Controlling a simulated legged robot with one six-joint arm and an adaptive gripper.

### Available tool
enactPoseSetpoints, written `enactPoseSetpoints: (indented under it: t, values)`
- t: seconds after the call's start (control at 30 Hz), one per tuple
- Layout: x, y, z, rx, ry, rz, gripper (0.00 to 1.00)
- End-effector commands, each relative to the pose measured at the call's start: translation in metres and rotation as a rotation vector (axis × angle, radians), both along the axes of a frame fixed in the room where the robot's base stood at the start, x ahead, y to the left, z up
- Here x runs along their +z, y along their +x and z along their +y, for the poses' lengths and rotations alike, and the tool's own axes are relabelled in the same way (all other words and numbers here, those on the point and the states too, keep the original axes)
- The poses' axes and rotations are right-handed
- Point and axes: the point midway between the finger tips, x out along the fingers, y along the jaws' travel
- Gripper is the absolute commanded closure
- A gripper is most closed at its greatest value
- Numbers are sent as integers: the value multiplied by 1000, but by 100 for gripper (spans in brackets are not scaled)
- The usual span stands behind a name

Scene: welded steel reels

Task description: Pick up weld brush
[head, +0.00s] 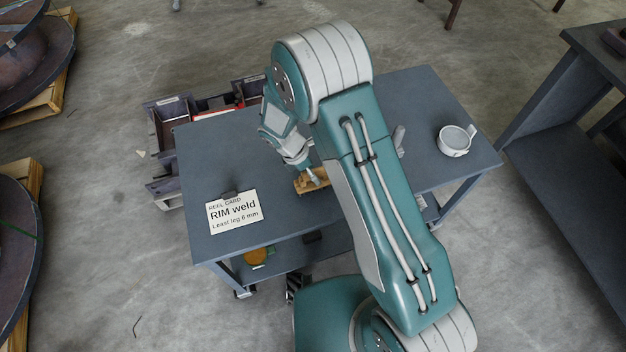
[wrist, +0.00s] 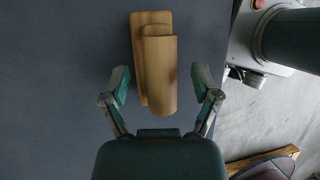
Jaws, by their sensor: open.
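A tan wooden piece, which I take to be the weld brush (head: 303,187), lies on the grey table (head: 405,95), left of my arm. In the wrist view the brush (wrist: 152,55) is a long flat wooden back with a rounded block on it; I see no bristles. My gripper (wrist: 164,84) is open and empty, with one finger on each side of the brush's near end and a gap on both sides. In the head view my gripper (head: 313,178) points down at the brush, partly covering it. I cannot tell its exact height above the table.
A reel card (head: 234,214) reading "RIM weld" stands at the table's front left. A pale grey mug (head: 454,141) is at the right. A small grey piece (head: 398,137) shows beside my arm. Dark bins (head: 170,125) stand off the left edge. The table's back is clear.

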Motion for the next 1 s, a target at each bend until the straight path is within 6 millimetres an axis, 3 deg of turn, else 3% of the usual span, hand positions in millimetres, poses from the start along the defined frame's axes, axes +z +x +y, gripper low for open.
enactPoseSetpoints:
  t: [0.3,0.33,0.5,1.0]
  values:
    - [-9,-1,-3,0,-2,-2,21]
    - [-9,-1,-3,-1,-2,-1,25]
    - [-9,0,-3,-1,-2,-1,100]
    - [-4,0,-3,0,-1,-2,100]
